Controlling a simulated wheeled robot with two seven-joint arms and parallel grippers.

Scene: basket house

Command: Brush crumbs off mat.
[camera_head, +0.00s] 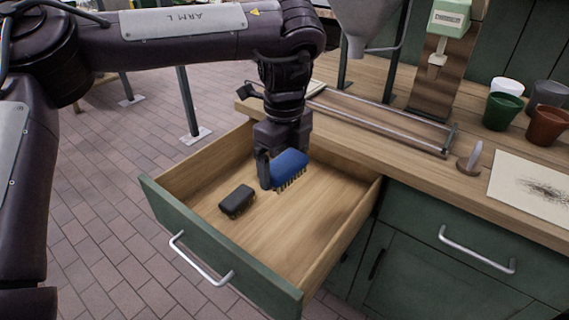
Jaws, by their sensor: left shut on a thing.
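A blue brush (290,168) with yellowish bristles pointing down is in my left gripper (273,172), which is shut on it. The gripper points down inside the open wooden drawer (290,228), with the brush over the drawer's floor. I cannot tell whether the bristles touch the floor. A pale mat (510,179) lies on the counter at the right edge, with dark crumbs (545,190) on it; part of the mat is cut off by the frame. My right gripper is not in view.
A small black brush-like block (237,201) lies in the drawer. On the counter (400,158) are a metal rail frame (385,122), a small upright tool on a wooden base (470,162), a dispenser stand (440,60) and several cups, including a green one (502,110).

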